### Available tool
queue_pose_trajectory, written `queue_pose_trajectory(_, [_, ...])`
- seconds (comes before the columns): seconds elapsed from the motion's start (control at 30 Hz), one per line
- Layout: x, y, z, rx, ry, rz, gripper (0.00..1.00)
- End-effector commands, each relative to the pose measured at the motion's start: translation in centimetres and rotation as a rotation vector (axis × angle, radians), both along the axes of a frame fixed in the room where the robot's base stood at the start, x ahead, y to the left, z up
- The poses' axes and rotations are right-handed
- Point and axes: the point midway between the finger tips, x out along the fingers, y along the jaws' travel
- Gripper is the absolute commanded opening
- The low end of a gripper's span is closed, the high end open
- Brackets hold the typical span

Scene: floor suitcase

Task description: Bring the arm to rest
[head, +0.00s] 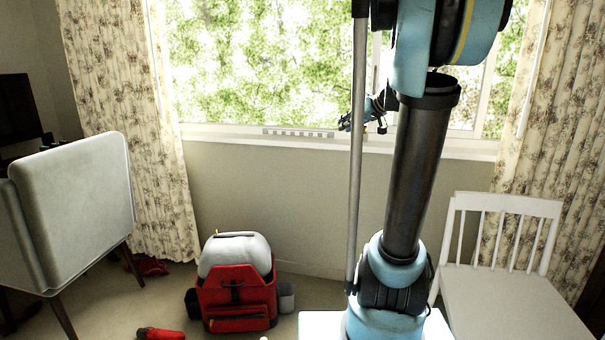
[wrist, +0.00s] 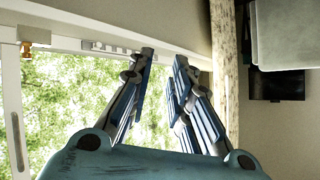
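My gripper (wrist: 164,62) has its two fingers apart with nothing between them in the wrist view. In the head view my gripper (head: 344,124) is small and partly hidden behind a thin grey pole. It appears in front of the window, just above the sill line, with its fingers pointing left. My arm rises from its base at the lower middle, goes out of the top of the picture, and its end shows again by the window. The wrist view appears turned on its side or upside down.
A red and grey backpack (head: 237,290) stands on the floor. A red object (head: 160,333) lies at the bottom edge, another (head: 150,267) by the curtain. A grey chair (head: 75,210) is left, a white chair (head: 508,290) right. The window sill (head: 230,134) runs behind.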

Motion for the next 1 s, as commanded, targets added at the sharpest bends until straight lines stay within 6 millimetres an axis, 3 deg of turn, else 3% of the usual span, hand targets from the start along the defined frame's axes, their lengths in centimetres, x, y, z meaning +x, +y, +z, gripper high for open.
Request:
queue_pose_trajectory(0.03, [-2.3, 1.0, -1.4, -0.012, 0.044, 0.006, 0.19])
queue_pose_trajectory(0.2, [-9.1, 2.8, -6.0, -0.063, 0.196, -0.004, 0.19])
queue_pose_trajectory(0.43, [-18.2, 3.4, -12.6, -0.156, 0.388, -0.059, 0.19])
queue_pose_trajectory(0.8, [-31.3, 0.4, -23.1, -0.34, 0.631, -0.243, 0.19])
queue_pose_trajectory(1.0, [-35.3, -1.6, -26.7, -0.413, 0.693, -0.342, 0.19])
